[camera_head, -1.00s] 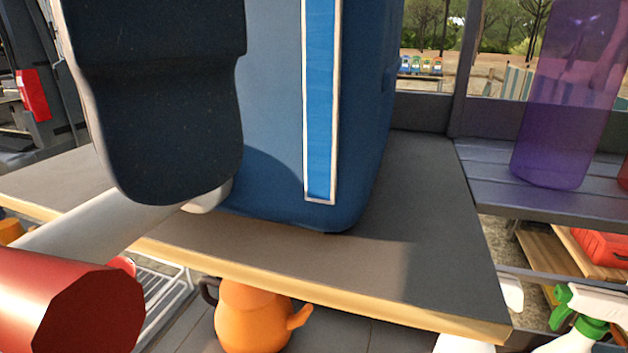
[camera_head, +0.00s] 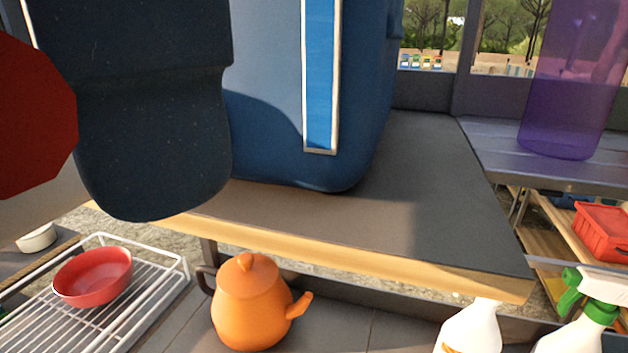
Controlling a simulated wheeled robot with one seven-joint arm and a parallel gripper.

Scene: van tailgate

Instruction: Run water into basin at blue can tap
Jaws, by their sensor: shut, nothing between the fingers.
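The blue can (camera_head: 290,110) is a large upright blue body with a lighter blue, white-edged strip on its face. It stands on the grey-topped, wood-edged counter (camera_head: 430,200). Its top is out of the frame, and dark and red arm parts of mine cover the area at its left. I see no tap on the parts of the can that show, and no vessel that I can clearly call the basin. My gripper's fingers are not in the picture.
Below the counter are an orange teapot (camera_head: 247,305), a red bowl (camera_head: 95,277) on a white wire rack (camera_head: 125,325), and spray bottles (camera_head: 590,315). A purple translucent cylinder (camera_head: 570,90) stands on the slatted shelf at right. The counter right of the can is clear.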

